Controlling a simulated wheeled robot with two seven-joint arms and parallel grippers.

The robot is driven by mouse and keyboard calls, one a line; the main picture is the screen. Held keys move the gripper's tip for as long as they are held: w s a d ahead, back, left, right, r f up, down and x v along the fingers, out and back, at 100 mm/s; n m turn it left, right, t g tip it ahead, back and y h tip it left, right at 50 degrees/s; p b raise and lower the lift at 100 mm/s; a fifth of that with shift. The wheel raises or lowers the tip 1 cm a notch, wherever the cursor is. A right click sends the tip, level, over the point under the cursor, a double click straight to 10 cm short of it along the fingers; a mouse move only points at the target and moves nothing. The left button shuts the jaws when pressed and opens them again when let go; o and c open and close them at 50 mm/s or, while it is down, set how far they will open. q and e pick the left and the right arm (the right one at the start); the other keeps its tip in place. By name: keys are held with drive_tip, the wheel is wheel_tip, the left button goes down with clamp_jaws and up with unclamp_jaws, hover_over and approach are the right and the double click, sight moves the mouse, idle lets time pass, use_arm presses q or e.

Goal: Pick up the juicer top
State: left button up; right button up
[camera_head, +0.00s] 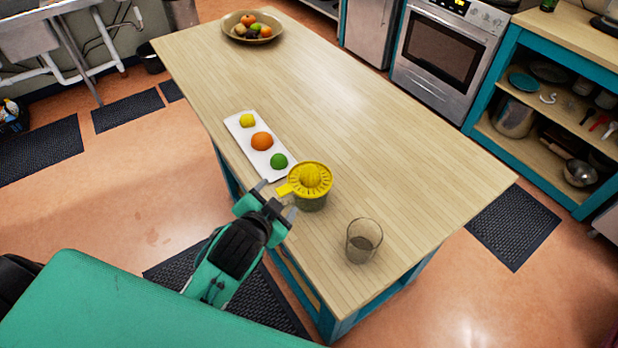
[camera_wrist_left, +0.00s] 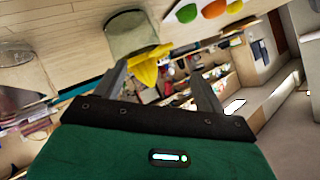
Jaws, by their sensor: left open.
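The yellow juicer top (camera_head: 311,179) sits on a juicer base (camera_head: 310,203) near the table's left edge. Its spout or handle points left, towards my left gripper (camera_head: 276,200). My left gripper is open at the table's edge, with its fingers on either side of the tip of that yellow part. In the left wrist view the juicer top (camera_wrist_left: 150,62) shows between and beyond the two fingers, and the see-through base (camera_wrist_left: 131,33) shows past it. Whether a finger touches the juicer top I cannot tell. My right gripper is not in view.
A white tray (camera_head: 240,134) with a lemon (camera_head: 247,120), an orange (camera_head: 262,141) and a lime (camera_head: 279,161) lies behind the juicer. A clear glass (camera_head: 363,241) stands in front, to the right. A fruit bowl (camera_head: 252,37) is at the far end. The table's right half is clear.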

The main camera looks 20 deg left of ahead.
use_arm(q)
drive_tip(key=w+d+r+m+t+h, duration=0.4)
drive_tip(key=d+r+m, duration=0.15)
drive_tip(key=r, duration=0.35)
drive_tip(key=w+d+r+m+t+h, duration=0.45)
drive_tip(key=r+m, duration=0.25)
drive_tip(key=r, duration=0.3)
drive_tip(key=s+d+r+m+g+h, duration=0.2)
drive_tip(key=s+d+m+g+h, duration=0.2)
drive_tip(key=d+m+g+h, duration=0.75)
drive_tip(key=s+d+r+m+g+h, duration=0.25)
drive_tip(key=m+g, duration=0.45)
drive_tip(key=m, duration=1.1)
drive_tip(key=m+g+y, duration=0.2)
drive_tip(key=m+y, duration=1.1)
drive_tip(key=y, duration=0.9)
hover_over(310, 164)
wheel_tip(310, 164, down, 12)
wheel_tip(310, 164, down, 7)
drive_tip(key=p, duration=0.3)
drive_tip(key=shift+s+a+f, duration=0.1)
drive_tip(key=shift+f, duration=0.05)
drive_tip(key=shift+f+p, duration=0.45)
drive_tip(key=shift+p, duration=0.15)
wheel_tip(310, 164, down, 4)
drive_tip(key=shift+r+p, duration=0.1)
drive_tip(key=shift+p, duration=1.15)
drive_tip(key=shift+f, duration=0.35)
